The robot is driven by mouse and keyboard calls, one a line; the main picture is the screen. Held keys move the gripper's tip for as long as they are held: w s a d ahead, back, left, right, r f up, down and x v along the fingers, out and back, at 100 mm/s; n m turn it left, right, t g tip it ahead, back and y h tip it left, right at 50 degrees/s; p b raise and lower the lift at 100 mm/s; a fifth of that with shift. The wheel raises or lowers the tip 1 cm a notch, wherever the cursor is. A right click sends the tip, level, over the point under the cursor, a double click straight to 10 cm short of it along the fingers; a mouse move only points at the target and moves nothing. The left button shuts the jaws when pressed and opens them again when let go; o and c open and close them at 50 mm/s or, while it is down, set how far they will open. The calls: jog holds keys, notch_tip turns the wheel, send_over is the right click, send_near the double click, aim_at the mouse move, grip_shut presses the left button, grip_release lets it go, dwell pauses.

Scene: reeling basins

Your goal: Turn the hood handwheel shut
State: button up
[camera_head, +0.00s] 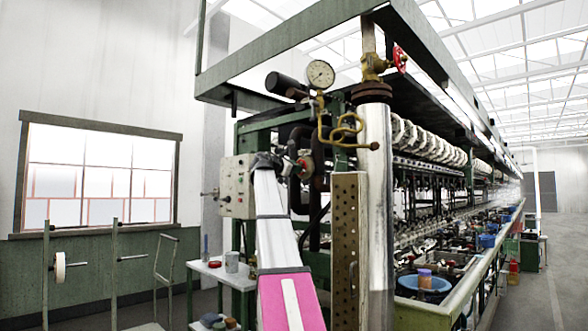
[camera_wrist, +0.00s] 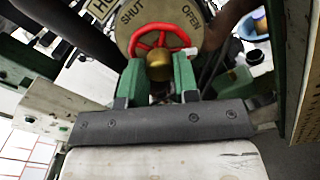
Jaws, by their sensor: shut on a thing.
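The hood handwheel (camera_wrist: 158,32) is red with a brass hub (camera_wrist: 159,66), in front of a round plate (camera_wrist: 187,14) marked SHUT on the left and OPEN on the right. My gripper (camera_wrist: 159,62) has its two green fingers on either side of the brass hub, shut on the handwheel. The fingers hide the wheel's lower rim. In the head view my gripper (camera_head: 283,164) is at the end of my white and pink arm, beside the grey control box, and the wheel there is mostly hidden.
A grey control box (camera_head: 238,187) is just left of my gripper. A steel pipe (camera_head: 375,200) and a perforated post (camera_head: 348,250) stand close on the right. Another red handwheel (camera_head: 400,57) sits high on a brass valve beside a gauge (camera_head: 320,74).

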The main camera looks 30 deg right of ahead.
jog(key=m, duration=2.3)
jog(key=shift+s+f, duration=0.1)
jog(key=o, duration=0.8)
